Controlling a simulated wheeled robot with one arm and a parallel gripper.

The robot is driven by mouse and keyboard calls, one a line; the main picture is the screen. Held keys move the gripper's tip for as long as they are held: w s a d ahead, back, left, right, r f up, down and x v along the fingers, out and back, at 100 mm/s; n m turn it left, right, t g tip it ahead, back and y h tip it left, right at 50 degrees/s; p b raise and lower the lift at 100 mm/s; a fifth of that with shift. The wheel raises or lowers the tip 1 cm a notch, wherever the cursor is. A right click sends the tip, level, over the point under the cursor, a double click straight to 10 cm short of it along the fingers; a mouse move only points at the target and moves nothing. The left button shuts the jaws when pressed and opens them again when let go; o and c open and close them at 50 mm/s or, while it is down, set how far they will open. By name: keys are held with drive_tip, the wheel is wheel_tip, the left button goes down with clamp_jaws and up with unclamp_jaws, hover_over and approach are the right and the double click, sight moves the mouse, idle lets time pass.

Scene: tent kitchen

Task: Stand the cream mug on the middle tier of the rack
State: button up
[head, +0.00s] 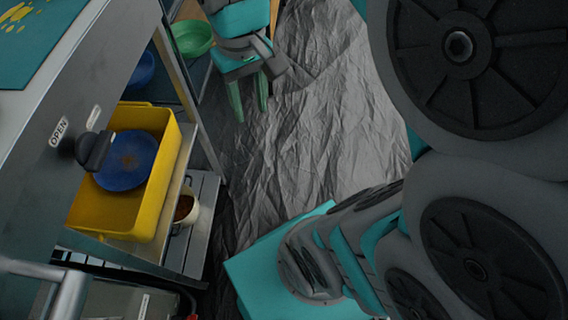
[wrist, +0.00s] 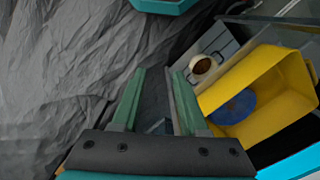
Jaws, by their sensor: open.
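The cream mug (head: 194,213) stands upright with brown contents, on a grey slatted surface (head: 205,238) low beside the shelving. A yellow tub and a shelf edge partly cover it in the head view. The mug also shows in the wrist view (wrist: 193,66), ahead and right of the fingers. My gripper (head: 251,108) is open and empty, its two green fingers apart, above the crumpled floor sheet and clear of the mug. The wrist view shows the fingers too (wrist: 155,75). The rack seems to be the shelving at left (head: 203,135); I cannot tell its tiers clearly.
The yellow tub (head: 168,190) holds a blue dish (head: 128,160) and sits on a shelf beside the mug. A green bowl (head: 191,37) and a blue bowl (head: 140,70) lie further back. A dark counter front (head: 40,170) borders the left. The grey sheeted floor (head: 320,130) is open.

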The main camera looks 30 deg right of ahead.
drive_tip(key=s+f+g, duration=0.1)
drive_tip(key=s+f, duration=0.5)
drive_tip(key=s, duration=0.5)
drive_tip(key=shift+s+f, duration=0.15)
drive_tip(key=shift+f, duration=0.1)
